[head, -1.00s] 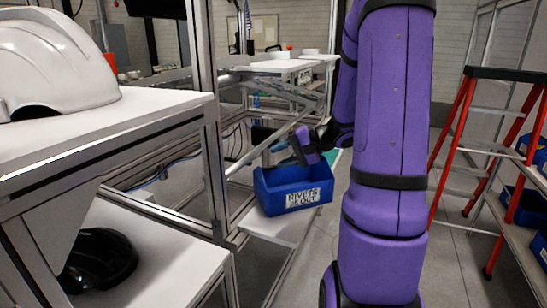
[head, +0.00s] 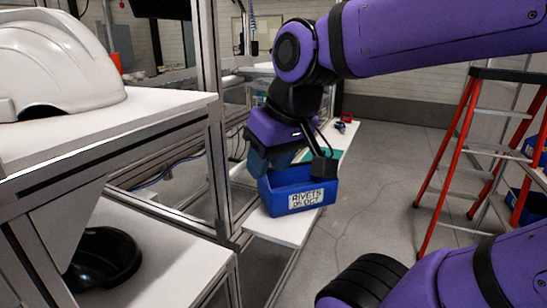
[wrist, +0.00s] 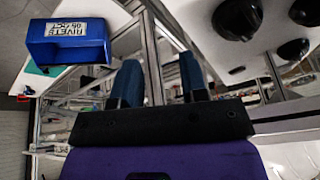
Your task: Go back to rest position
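My gripper (head: 263,166) hangs in the middle of the head view, in front of or above the left end of the blue bin; the exact gap is hard to tell. In the wrist view its two blue fingers (wrist: 160,80) stand apart with nothing between them, so it is open and empty. The blue bin (head: 298,199), labelled rivets, stands upright on a low white shelf (head: 282,229). It also shows at the upper left of the wrist view (wrist: 65,52), clear of the fingers.
A white helmet shell (head: 60,62) sits on the white bench (head: 140,108) at left, with a dark shell (head: 107,257) on the shelf below. A metal frame post (head: 213,120) stands left of my gripper. A red ladder (head: 465,130) stands at right. Floor between is clear.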

